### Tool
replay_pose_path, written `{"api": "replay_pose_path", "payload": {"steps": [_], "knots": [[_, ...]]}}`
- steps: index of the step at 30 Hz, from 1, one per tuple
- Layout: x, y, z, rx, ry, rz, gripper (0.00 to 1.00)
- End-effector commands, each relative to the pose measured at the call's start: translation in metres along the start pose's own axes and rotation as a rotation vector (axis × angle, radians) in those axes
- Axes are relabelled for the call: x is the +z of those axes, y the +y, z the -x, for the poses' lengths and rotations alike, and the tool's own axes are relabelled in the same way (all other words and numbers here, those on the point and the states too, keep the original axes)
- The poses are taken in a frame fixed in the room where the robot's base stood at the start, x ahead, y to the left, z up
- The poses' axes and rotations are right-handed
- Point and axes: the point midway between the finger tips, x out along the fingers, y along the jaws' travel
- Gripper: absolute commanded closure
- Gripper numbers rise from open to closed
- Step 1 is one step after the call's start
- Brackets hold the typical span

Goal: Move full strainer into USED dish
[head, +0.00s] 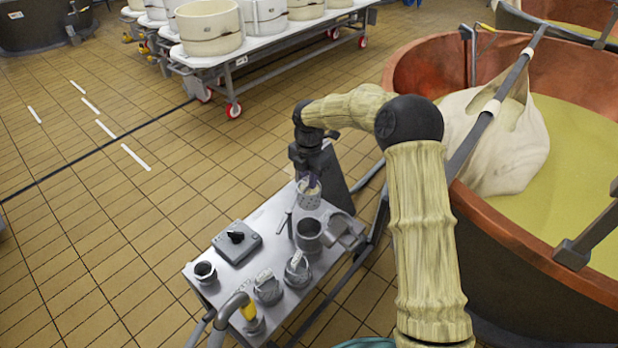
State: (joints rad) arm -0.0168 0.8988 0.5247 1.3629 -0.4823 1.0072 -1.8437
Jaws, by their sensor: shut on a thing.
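My gripper (307,181) is shut on a small pale grey perforated strainer (310,199) and holds it upright near the far end of the metal cart. Something whitish shows at the strainer's top, partly hidden by the fingers. A grey metal pot (309,236) stands on the cart just below and in front of the strainer. Two grey vessels with whitish contents, one nearer the middle (298,268) and one to its left (267,287), stand closer to me. A small dark-mouthed cup (205,272) stands at the left edge. No USED label is readable, so I cannot tell which dish it is.
A copper vat (555,262) with a hanging cloth bag (500,150) stands right. Tiled floor is open at left.

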Motion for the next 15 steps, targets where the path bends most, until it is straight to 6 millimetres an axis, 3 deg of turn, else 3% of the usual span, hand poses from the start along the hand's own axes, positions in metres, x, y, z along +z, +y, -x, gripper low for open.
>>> {"api": "replay_pose_path", "payload": {"steps": [15], "knots": [[0.0,0.0,0.023,0.0,0.0,0.0,1.0]]}}
